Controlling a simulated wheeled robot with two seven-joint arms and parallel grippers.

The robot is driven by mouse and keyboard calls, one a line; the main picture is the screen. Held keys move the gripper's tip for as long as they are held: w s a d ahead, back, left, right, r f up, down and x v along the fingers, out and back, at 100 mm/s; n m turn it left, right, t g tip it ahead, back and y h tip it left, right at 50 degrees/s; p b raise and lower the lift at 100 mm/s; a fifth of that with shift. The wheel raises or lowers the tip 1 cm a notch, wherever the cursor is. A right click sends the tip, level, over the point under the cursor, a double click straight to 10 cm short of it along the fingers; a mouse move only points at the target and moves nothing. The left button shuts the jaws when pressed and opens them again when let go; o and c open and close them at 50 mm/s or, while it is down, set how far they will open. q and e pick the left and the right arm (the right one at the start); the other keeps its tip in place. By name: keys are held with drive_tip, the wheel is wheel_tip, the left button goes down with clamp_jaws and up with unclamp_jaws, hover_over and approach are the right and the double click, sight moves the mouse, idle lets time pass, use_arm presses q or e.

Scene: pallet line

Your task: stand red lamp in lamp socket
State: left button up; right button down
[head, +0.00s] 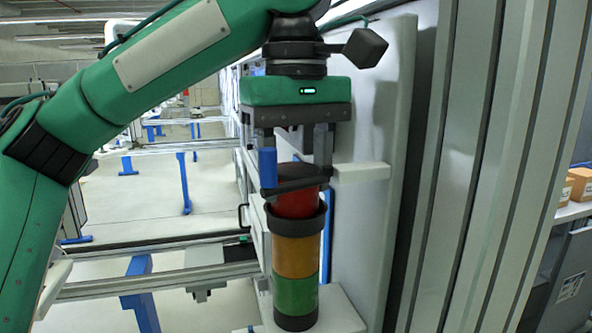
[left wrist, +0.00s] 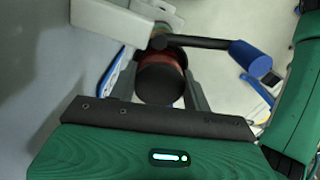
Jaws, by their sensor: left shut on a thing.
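The red lamp (head: 297,207) is upright at the top of a stack light, with its lower end inside a dark collar (head: 297,225), the lamp socket. Whether it is fully seated cannot be seen. Below the collar are an orange section (head: 296,256) and a green section (head: 296,294). My left gripper (head: 296,165) points down and is shut on the red lamp. In the left wrist view the lamp's dark top (left wrist: 160,84) shows between the fingers, with a red band (left wrist: 163,57) beyond it. My right gripper is out of view.
A dark lever with a blue handle (head: 267,168) crosses close by the lamp; the handle also shows in the left wrist view (left wrist: 249,58). A white bracket (head: 361,173) sticks out right of the lamp. A pale panel (head: 372,245) stands close behind on the right.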

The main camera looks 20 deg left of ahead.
sight(296, 167)
use_arm(q)
drive_tip(key=shift+f, duration=0.15)
drive_tip(key=o, duration=1.1)
drive_tip(key=shift+r, duration=6)
